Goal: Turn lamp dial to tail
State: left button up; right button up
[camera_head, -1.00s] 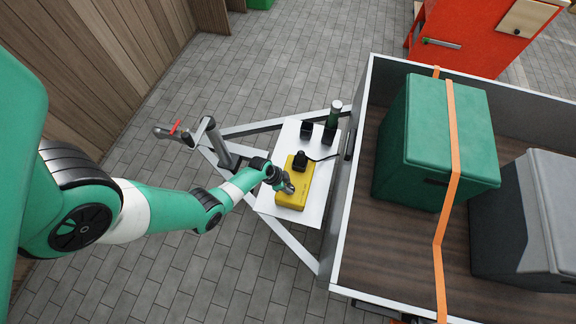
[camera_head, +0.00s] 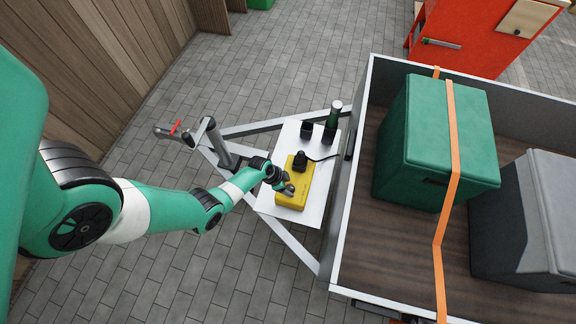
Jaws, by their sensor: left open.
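A yellow box (camera_head: 297,193) lies on a white plate on the trailer's drawbar, with a black plug (camera_head: 300,160) and cable at its far end. My left gripper (camera_head: 288,189) is over the near left part of the yellow box, with its jaws open. The gripper covers the part of the box beneath it, so I cannot make out the lamp dial or its markings. I cannot tell whether the fingers touch the box. My right gripper is not in view.
The trailer bed at right holds a green box (camera_head: 440,140) under an orange strap (camera_head: 439,245) and a grey box (camera_head: 520,225). A hitch post (camera_head: 217,140) stands left of the plate.

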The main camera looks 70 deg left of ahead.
pick_arm(q)
jog(key=p+v, duration=1)
jog(key=v, duration=0.1)
jog(key=shift+r+p, duration=0.2)
jog(key=shift+p, duration=0.2)
